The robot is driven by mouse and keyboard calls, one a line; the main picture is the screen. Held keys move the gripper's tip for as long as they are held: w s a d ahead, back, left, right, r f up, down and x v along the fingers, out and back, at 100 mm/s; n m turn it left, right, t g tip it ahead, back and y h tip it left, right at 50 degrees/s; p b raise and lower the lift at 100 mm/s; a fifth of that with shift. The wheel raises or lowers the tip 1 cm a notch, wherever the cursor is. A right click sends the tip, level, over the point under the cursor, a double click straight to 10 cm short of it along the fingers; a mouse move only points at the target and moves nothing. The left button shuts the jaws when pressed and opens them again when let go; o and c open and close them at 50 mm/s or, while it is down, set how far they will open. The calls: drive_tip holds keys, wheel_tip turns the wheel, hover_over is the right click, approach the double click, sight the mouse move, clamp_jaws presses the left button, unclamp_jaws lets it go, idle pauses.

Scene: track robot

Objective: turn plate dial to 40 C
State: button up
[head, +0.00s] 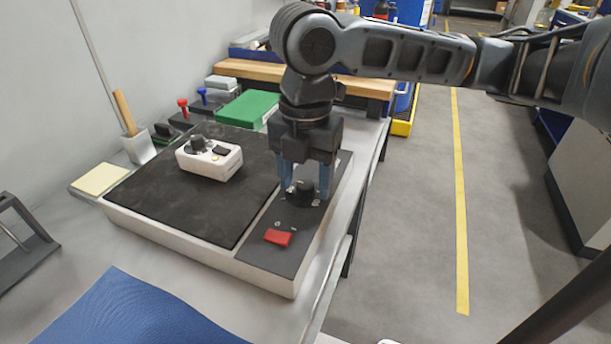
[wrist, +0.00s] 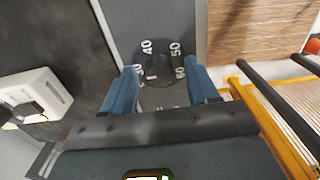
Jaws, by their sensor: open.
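The hot plate (head: 145,212) is a pale slab with a black top and a dark grey control strip along its right side. Its round black dial (head: 304,190) sits on that strip and also shows in the wrist view (wrist: 158,66). White 40, 50 and 60 marks ring the dial; other marks are partly hidden by a finger. A small white mark shows on the knob, but I cannot tell its exact reading. My gripper (head: 306,182) points down with its blue fingers open, one on each side of the dial. I cannot tell whether they touch it.
A white device with a black knob (head: 208,160) stands on the black top. A red switch (head: 278,237) is on the strip, in front of the dial. A green box (head: 246,110) lies behind, a yellow pad (head: 98,179) left, and a blue mat (head: 125,312) in front.

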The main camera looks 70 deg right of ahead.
drive_tip(key=c, duration=1)
drive_tip(key=shift+c, duration=0.2)
drive_tip(key=m+p, duration=0.1)
drive_tip(key=m, duration=0.2)
drive_tip(key=shift+r+p, duration=0.15)
drive_tip(key=shift+p, duration=0.2)
drive_tip(key=m+p, duration=0.1)
drive_tip(key=m, duration=0.2)
drive_tip(key=shift+m, duration=0.3)
drive_tip(key=m+p, duration=0.2)
drive_tip(key=m, duration=0.1)
drive_tip(key=shift+m, duration=0.3)
drive_tip(key=shift+m+p, duration=0.55)
drive_tip(key=shift+m, duration=1.15)
